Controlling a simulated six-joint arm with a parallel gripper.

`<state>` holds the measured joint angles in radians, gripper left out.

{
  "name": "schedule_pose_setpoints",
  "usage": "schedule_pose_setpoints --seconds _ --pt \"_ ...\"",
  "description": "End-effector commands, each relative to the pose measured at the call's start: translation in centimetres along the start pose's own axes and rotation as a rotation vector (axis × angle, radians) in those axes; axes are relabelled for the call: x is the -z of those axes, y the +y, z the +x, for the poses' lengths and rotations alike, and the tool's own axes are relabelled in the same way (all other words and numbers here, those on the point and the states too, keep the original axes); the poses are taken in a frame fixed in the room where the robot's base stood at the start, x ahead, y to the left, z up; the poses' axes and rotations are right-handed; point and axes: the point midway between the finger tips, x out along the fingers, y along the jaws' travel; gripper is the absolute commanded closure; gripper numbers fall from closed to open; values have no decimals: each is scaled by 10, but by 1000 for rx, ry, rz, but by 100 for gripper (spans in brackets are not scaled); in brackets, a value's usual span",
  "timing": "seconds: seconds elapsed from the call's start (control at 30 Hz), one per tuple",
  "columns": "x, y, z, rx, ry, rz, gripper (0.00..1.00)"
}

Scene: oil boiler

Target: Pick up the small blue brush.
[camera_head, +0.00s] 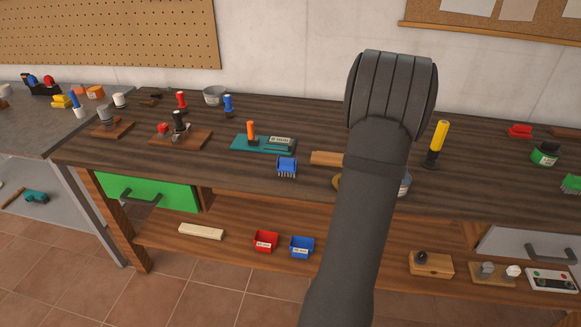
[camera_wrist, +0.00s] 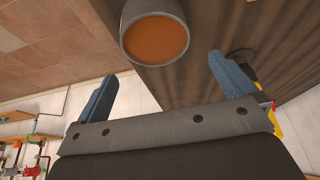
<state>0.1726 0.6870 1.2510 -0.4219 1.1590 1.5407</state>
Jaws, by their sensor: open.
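The small blue brush (camera_head: 287,168) lies near the front edge of the dark wooden workbench (camera_head: 330,128) in the head view, bristles toward the front. It is left of my dark arm and apart from it. My gripper's fingers are hidden behind the arm in the head view. In the wrist view, my gripper (camera_wrist: 166,87) shows two blue fingers spread wide with nothing between them. The brush cannot be made out in the wrist view.
A grey round container (camera_wrist: 155,38) with an orange-brown inside shows beyond the fingers. Near the brush are a teal tray (camera_head: 240,145) with an orange-handled tool and a wooden block (camera_head: 325,158). A yellow-handled tool (camera_head: 438,140) stands right of my arm. Red and blue bins (camera_head: 302,247) sit on the lower shelf.

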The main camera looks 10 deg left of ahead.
Motion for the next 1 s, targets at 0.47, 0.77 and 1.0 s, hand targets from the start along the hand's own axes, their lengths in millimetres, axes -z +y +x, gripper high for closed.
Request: schedule_pose_setpoints --seconds 0.47,0.77,1.0 --pt "0 0 0 0 0 0 0" --pt "0 0 0 0 0 0 42" --pt "-5 -2 -4 2 -3 1 42"
